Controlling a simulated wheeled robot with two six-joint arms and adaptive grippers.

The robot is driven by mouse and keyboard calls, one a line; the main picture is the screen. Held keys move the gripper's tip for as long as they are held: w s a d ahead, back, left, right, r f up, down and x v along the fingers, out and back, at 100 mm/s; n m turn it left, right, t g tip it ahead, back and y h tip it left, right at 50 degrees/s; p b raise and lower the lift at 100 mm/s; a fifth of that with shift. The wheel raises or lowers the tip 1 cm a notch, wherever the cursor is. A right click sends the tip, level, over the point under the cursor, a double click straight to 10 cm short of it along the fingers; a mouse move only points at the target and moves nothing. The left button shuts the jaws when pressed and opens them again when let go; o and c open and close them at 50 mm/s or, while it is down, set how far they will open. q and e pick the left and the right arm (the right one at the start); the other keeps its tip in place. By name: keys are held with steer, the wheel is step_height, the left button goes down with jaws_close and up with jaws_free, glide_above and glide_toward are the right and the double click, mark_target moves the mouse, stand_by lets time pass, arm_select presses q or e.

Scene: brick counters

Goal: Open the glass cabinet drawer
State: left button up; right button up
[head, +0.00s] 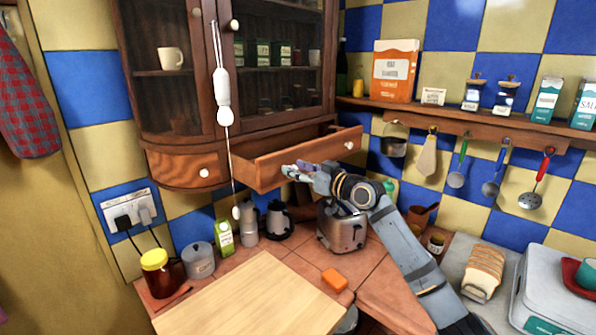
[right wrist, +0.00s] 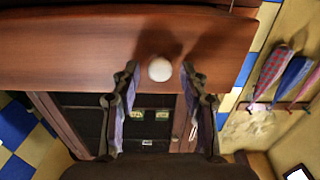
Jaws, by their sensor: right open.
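The glass cabinet (head: 222,75) hangs on the tiled wall with a wooden drawer (head: 300,161) beneath its doors. This drawer stands partly pulled out, its side and inner space showing. A pale knob (head: 349,145) is on the right of its front. My right gripper (head: 291,171) is open, close in front of the drawer front's left part. In the right wrist view a white knob (right wrist: 160,69) on a wooden front (right wrist: 75,50) lies between the lines of my spread right fingers (right wrist: 159,83); contact is not visible. My left gripper is out of view.
A toaster (head: 342,228), a kettle (head: 278,221) and a green carton (head: 223,237) stand on the counter below. A pull cord (head: 223,95) hangs before the cabinet. A closed curved drawer (head: 187,168) is on the left. Utensils hang under the shelf (head: 470,112) on the right.

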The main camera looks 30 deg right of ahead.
step_height(320, 180, up, 10)
steer(key=shift+f, duration=0.2)
stand_by(0.4)
